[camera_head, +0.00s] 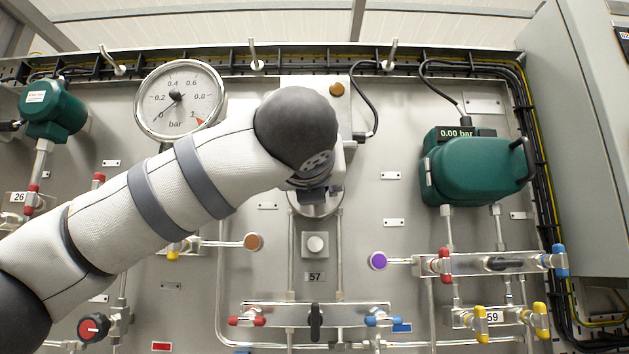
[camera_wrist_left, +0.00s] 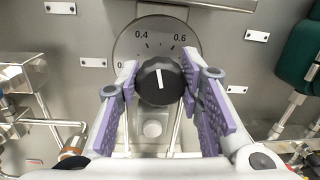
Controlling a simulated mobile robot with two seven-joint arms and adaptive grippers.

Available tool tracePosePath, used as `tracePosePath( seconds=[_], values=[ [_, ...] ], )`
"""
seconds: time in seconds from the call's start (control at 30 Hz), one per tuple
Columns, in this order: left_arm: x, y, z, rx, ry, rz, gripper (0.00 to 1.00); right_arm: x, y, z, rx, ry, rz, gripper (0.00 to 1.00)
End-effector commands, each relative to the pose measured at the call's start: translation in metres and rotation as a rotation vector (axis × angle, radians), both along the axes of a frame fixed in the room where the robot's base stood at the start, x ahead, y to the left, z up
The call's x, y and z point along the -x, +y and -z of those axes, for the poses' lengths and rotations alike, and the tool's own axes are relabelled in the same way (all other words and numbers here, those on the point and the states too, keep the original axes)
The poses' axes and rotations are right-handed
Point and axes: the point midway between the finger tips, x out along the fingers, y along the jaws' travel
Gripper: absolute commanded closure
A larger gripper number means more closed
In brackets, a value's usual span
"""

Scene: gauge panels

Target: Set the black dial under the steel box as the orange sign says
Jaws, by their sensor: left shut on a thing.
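The black dial (camera_wrist_left: 160,82) is a round knob with a white pointer line, in front of a grey scale plate (camera_wrist_left: 133,47) in the left wrist view. The numbers 0.4 and 0.6 show; the line points almost straight up, between them. My left gripper (camera_wrist_left: 162,76) has its purple-padded fingers on both sides of the dial, shut on it. In the head view my arm covers the dial and the fingers; the lower rim of the scale plate (camera_head: 316,209) shows below my wrist. The steel box (camera_head: 305,88) is partly hidden behind my arm. No orange sign is visible.
A round gauge (camera_head: 180,99) hangs at the upper left. A green device (camera_head: 472,168) reading 0.00 bar is at the right. A white button (camera_head: 315,244) sits below the dial. Pipes and coloured valves (camera_head: 315,318) run along the lower panel.

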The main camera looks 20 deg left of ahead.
Motion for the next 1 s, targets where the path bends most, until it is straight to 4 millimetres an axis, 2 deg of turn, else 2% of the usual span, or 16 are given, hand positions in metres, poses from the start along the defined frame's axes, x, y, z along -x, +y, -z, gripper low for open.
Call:
tracePosePath(
  seconds=[0.43,1.0],
  values=[
    [0.0,0.0016,-0.0014,0.219,-0.068,-0.001,0.94,0.0,0.0,0.0001,0.0,0.0,0.0,0.6],
    [0.0004,0.0016,-0.002,0.259,-0.08,-0.001,0.94,0.0,0.0,-0.0001,0.0,0.0,0.0,0.6]
  ],
)
